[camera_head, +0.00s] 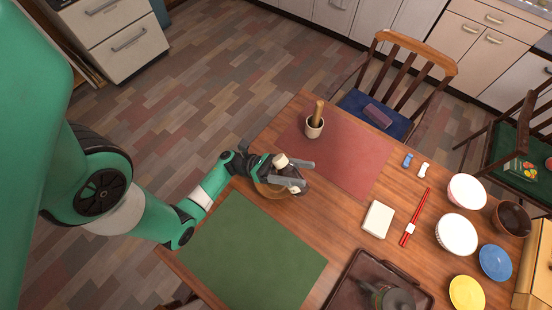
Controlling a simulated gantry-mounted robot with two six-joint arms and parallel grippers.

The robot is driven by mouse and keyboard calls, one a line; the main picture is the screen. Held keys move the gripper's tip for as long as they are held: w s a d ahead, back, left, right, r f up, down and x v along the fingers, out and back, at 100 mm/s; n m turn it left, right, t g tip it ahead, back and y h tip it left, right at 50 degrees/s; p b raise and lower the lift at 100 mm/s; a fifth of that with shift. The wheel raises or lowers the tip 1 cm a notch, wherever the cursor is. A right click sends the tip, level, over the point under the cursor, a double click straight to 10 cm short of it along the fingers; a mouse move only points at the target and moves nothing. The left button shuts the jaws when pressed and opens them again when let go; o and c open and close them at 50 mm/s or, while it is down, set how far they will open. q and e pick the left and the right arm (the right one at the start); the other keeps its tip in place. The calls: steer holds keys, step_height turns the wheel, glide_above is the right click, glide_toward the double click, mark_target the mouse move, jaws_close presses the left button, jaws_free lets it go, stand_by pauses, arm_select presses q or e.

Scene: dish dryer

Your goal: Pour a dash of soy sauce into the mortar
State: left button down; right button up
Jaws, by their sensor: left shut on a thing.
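The mortar (314,131) is a small cream cup with a wooden pestle standing in it, on the far left part of the red placemat. My left gripper (299,172) is over the table between the red and green placemats, below and left of the mortar in the picture. It is shut on what seems to be the soy sauce bottle, mostly hidden by the fingers and wrist. A cream, cap-like part (280,160) shows beside the fingers. The bottle's tilt and mouth cannot be made out. The gripper and mortar are apart. My right gripper is not in view.
A green placemat (248,255) and red placemat (350,155) lie flat. A dark tray (345,292), white box (378,219), red chopsticks (417,215) and several bowls stand rightward. A chair (415,55) stands behind the table.

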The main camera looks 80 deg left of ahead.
mark_target(298, 172)
arm_select(q)
steer(key=shift+s+a+r+n+t+p, duration=0.1)
steer(key=shift+r+n+t+p, duration=0.55)
steer(key=shift+r, duration=0.5)
steer(key=shift+r+n+t+p, duration=0.4)
steer(key=shift+r+t, duration=0.45)
steer(key=shift+r, duration=0.3)
stand_by(2.2)
